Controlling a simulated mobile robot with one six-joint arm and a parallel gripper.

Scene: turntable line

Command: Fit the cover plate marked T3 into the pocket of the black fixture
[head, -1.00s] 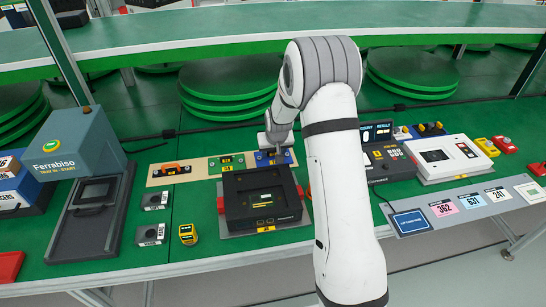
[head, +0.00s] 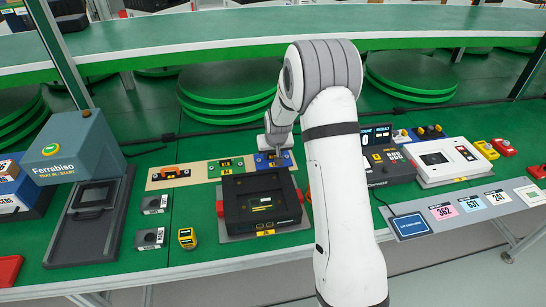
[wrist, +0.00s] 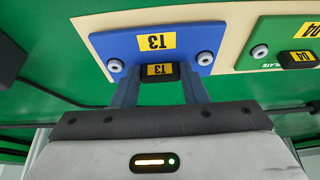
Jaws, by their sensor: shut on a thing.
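The blue cover plate marked T3 (wrist: 152,42) has a pale round fastener at each end and a black grip with a yellow T3 label (wrist: 158,71). In the head view this plate (head: 264,161) is at the right end of the beige strip, partly hidden by my arm. My gripper (wrist: 160,82) is shut on the plate's black grip, one finger on each side. I cannot tell whether the plate touches the strip. The black fixture (head: 232,212) stands just in front of the strip, its pocket (head: 262,202) facing up with no plate in it.
A yellow device (head: 187,238) and two grey blocks (head: 150,238) are left of the fixture. A console (head: 388,166) is to the right.

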